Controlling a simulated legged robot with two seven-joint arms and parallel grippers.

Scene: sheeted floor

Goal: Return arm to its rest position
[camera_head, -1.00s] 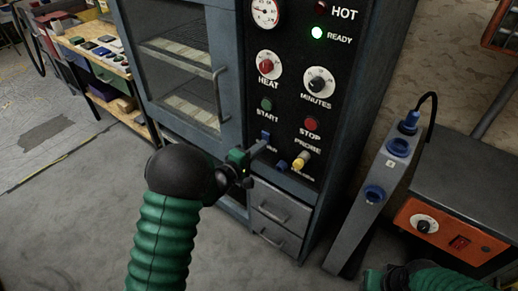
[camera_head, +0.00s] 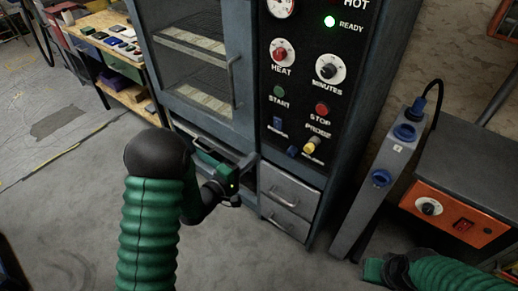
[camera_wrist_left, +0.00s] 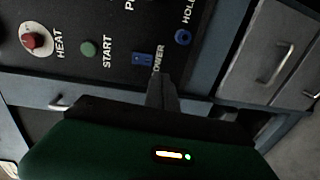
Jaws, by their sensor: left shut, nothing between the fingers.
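My left gripper (camera_head: 247,163) is in front of the oven cabinet, just below the control panel and left of the small drawers. Its fingers are shut with nothing between them. In the left wrist view the shut fingers (camera_wrist_left: 161,92) point toward the blue POWER switch (camera_wrist_left: 143,59); I cannot tell the exact gap. My left arm (camera_head: 150,225) is bent, with a green ribbed sleeve and a dark round joint. My right arm (camera_head: 455,272) shows only in part at the lower right; its fingertips cannot be made out.
The oven cabinet (camera_head: 345,125) has knobs, START and STOP buttons, a yellow probe plug (camera_head: 311,146) and drawers (camera_head: 288,190). A grey post (camera_head: 375,190) with blue sockets and an orange-fronted unit (camera_head: 450,215) stand at right. A workbench (camera_head: 110,35) is at back left. Floor at left is clear.

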